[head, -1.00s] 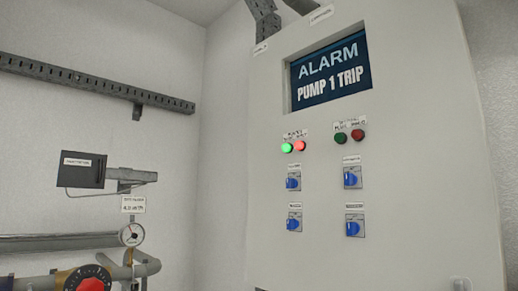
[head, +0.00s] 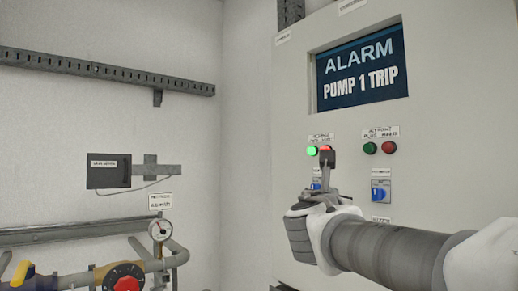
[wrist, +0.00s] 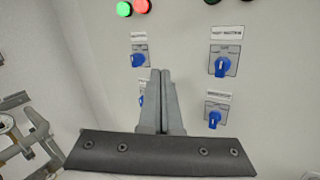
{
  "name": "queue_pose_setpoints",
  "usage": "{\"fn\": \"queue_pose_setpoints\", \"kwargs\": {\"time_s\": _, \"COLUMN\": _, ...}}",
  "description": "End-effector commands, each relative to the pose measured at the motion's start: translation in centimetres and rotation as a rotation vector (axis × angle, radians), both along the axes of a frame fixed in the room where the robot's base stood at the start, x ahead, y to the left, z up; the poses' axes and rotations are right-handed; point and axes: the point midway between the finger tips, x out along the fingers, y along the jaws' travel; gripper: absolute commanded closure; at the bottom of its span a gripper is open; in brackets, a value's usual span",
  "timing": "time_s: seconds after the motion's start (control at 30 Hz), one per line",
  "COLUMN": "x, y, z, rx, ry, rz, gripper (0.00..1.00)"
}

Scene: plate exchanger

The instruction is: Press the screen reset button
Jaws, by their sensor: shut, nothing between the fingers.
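The alarm screen (head: 362,75) on the pale cabinet (head: 290,220) reads "ALARM PUMP 1 TRIP". Below it are a lit green button (head: 312,151) and a lit red button (head: 326,149), then a dark green button (head: 369,148) and a dark red button (head: 389,147). Their labels are too small to read surely. In the wrist view the closed fingertips (wrist: 160,72) lie below and right of the lit red button (wrist: 141,6); contact cannot be told.
Blue rotary switches sit below the buttons, one at upper right (wrist: 220,65) and one at upper left (wrist: 138,60). At left are a gauge (head: 160,230), pipes and a red valve knob (head: 127,284). A perforated rail (head: 100,70) runs along the wall.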

Motion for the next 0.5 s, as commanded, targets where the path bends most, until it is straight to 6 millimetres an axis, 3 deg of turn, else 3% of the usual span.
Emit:
{"fn": "queue_pose_setpoints", "kwargs": {"time_s": 0.03, "x": 1.2, "y": 1.4, "z": 2.4, "rx": -0.123, "ry": 0.003, "rz": 0.026, "gripper": 1.00}}
{"fn": "queue_pose_setpoints", "kwargs": {"time_s": 0.2, "x": 3.5, "y": 5.3, "z": 6.8, "rx": -0.484, "ry": -0.001, "rz": 0.073, "gripper": 1.00}}
{"fn": "queue_pose_setpoints", "kwargs": {"time_s": 0.33, "x": 4.3, "y": 7.0, "z": 8.3, "rx": -0.636, "ry": -0.006, "rz": 0.083, "gripper": 1.00}}
{"fn": "queue_pose_setpoints", "kwargs": {"time_s": 0.5, "x": 4.6, "y": 7.6, "z": 8.7, "rx": -0.694, "ry": -0.008, "rz": 0.086, "gripper": 1.00}}
